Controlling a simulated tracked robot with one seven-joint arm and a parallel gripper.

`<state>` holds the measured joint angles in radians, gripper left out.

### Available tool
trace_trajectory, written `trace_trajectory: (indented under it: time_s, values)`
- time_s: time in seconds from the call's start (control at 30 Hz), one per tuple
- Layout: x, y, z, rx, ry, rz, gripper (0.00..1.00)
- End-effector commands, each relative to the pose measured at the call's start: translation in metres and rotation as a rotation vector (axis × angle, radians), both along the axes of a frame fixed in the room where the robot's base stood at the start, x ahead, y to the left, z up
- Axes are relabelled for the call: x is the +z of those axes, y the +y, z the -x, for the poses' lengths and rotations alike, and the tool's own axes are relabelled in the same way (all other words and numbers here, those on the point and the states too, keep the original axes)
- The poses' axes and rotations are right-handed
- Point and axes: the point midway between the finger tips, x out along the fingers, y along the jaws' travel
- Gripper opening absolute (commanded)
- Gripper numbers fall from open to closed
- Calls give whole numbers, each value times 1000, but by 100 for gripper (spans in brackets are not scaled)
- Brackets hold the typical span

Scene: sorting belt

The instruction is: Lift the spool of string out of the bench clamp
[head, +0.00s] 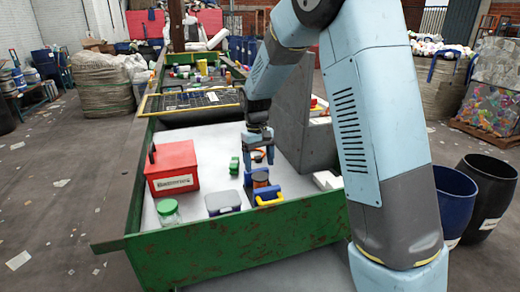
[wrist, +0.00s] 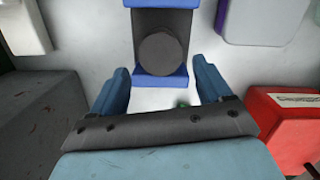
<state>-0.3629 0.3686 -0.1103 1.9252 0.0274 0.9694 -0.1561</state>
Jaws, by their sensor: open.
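The spool of string (head: 260,180) is a brownish cylinder with a dark round end, standing between the blue jaws of the bench clamp (head: 276,190) near the front of the green-sided bench. In the wrist view the spool (wrist: 160,53) is dark grey, with one blue clamp jaw (wrist: 160,82) below it and another above. My gripper (head: 259,164) is open and empty, just above and behind the clamp in the head view. In the wrist view its two blue fingers (wrist: 160,70) are spread to either side of the nearer jaw. I see no contact with the spool.
A red box (head: 172,167) stands left, with a green-lidded jar (head: 168,211) and a purple-edged case (head: 223,202) in front. A small green block (head: 234,165) lies left of my gripper. A grey block (head: 318,150) and white box (head: 327,180) are right. Green walls edge the bench.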

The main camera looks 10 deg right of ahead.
Motion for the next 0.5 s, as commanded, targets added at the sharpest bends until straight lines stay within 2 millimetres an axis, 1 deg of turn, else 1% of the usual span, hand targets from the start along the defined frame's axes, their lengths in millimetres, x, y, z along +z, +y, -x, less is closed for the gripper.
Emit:
trace_trajectory:
  time_s: [0.03, 0.23, 0.4, 0.5]
  values:
    - [-10, -1, 2, 0, 5, 2, 78]
    - [-38, -1, 5, 1, 4, 1, 78]
    - [-54, -2, 7, 1, 2, 0, 78]
    - [-59, -2, 7, 1, 1, -1, 78]
